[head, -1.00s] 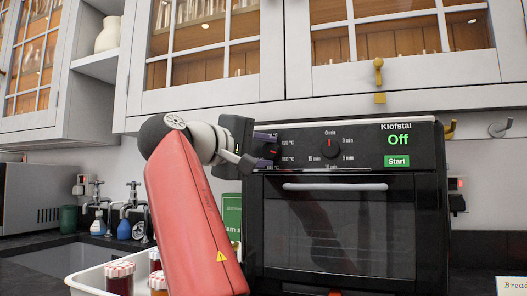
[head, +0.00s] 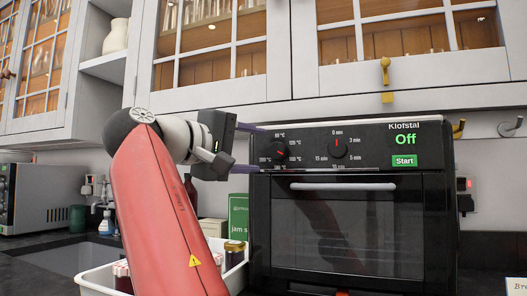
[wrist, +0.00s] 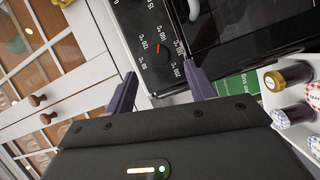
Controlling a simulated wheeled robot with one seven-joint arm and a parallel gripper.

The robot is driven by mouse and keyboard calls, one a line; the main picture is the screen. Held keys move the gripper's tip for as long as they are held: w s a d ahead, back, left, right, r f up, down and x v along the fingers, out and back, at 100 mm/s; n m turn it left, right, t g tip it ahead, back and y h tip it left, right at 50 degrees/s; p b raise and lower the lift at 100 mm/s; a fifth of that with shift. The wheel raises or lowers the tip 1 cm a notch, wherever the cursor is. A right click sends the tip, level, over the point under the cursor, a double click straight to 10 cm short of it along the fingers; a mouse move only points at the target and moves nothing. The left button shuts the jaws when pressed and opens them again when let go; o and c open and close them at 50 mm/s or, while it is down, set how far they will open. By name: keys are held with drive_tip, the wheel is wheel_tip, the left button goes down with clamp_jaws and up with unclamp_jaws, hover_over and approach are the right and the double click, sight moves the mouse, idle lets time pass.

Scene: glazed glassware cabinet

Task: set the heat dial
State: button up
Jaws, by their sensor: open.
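The heat dial (head: 280,151) is the left black knob on the black oven's front panel, with temperature marks around it and a small red mark. It also shows in the wrist view (wrist: 164,51). The exact mark it points to is too small to read. My gripper (head: 250,148) is open at the oven's left edge, its two purple fingers one above the other and pointing toward the panel. In the wrist view my gripper's fingers (wrist: 162,82) are spread wide with the dial beyond the gap, apart from them. Nothing is between them.
The timer dial (head: 338,148) is right of the heat dial. The display reads Off above a green Start button (head: 404,161). The oven door handle (head: 343,186) is below. A white tray (head: 95,281) with jars stands left of the oven. Glazed cabinets (head: 210,95) hang above.

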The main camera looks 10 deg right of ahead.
sight(275, 153)
drive_tip(key=shift+v, duration=1.2)
drive_tip(key=shift+d, duration=0.1)
drive_tip(key=w+d+n+t, duration=0.1)
drive_tip(key=d+n+t, duration=0.1)
drive_tip(key=n, duration=0.3)
drive_tip(key=w+d+n+t, duration=0.1)
drive_tip(key=d+n+t, duration=0.1)
drive_tip(key=n, duration=0.3)
drive_tip(key=w+d+n+t, duration=0.1)
drive_tip(key=d+n, duration=0.1)
drive_tip(key=n, duration=0.2)
drive_tip(key=shift+w+d+f+n+t, duration=0.35)
drive_tip(key=shift+w+n+t, duration=0.05)
drive_tip(key=shift+c, duration=0.4)
